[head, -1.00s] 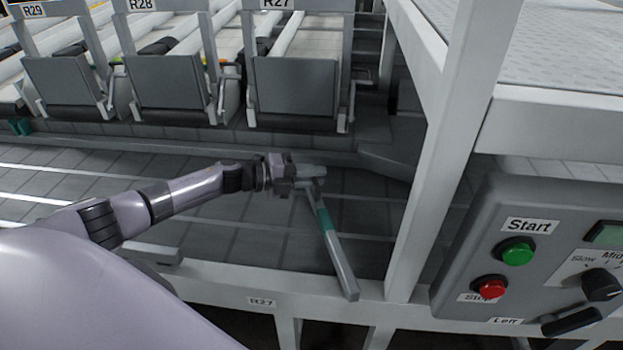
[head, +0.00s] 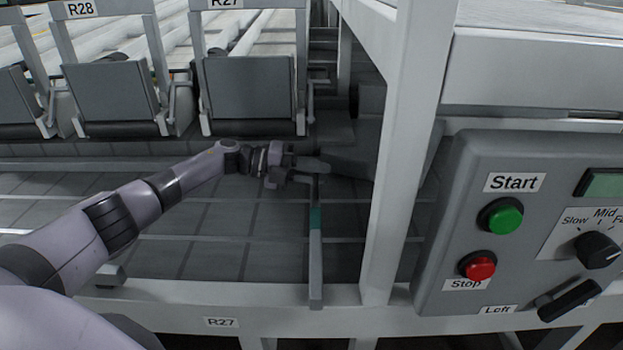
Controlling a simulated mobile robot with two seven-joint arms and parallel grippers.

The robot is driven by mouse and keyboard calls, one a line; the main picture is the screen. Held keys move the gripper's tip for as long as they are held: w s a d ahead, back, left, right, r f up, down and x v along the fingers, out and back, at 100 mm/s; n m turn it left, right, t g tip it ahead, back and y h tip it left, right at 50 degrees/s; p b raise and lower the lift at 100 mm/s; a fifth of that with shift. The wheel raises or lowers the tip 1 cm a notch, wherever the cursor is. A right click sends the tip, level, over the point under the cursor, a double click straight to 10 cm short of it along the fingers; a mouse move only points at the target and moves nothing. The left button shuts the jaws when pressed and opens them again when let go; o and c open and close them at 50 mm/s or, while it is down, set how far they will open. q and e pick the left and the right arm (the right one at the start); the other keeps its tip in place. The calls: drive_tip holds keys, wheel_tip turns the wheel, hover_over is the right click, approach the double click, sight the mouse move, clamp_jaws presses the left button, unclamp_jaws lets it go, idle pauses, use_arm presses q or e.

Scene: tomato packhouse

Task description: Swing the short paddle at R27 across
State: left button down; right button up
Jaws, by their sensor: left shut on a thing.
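The short paddle (head: 315,258) is a narrow grey bar with a teal band. It lies across the grey belt, from the near rail by the R27 label (head: 221,322) toward the far side. In the picture it points almost straight away from me. My left gripper (head: 297,171) is shut at the paddle's far end, on a grey part there; the jaws hide some of the contact. My right gripper is not in view.
A white upright post (head: 392,160) stands close right of the paddle. A control panel (head: 455,200) with Start and Stop buttons is at the right. Grey chute flaps under R27 (head: 248,90) and R28 line the belt's far side. The belt left of the paddle is clear.

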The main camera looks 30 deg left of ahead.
use_arm(q)
drive_tip(key=shift+d+r, duration=0.1)
drive_tip(key=shift+d, duration=0.15)
drive_tip(key=c, duration=1.3)
unclamp_jaws()
drive_tip(key=shift+w+d, duration=0.1)
drive_tip(key=shift+w, duration=0.05)
drive_tip(key=shift+o, duration=0.2)
drive_tip(key=p+v, duration=0.1)
drive_tip(key=v, duration=0.6)
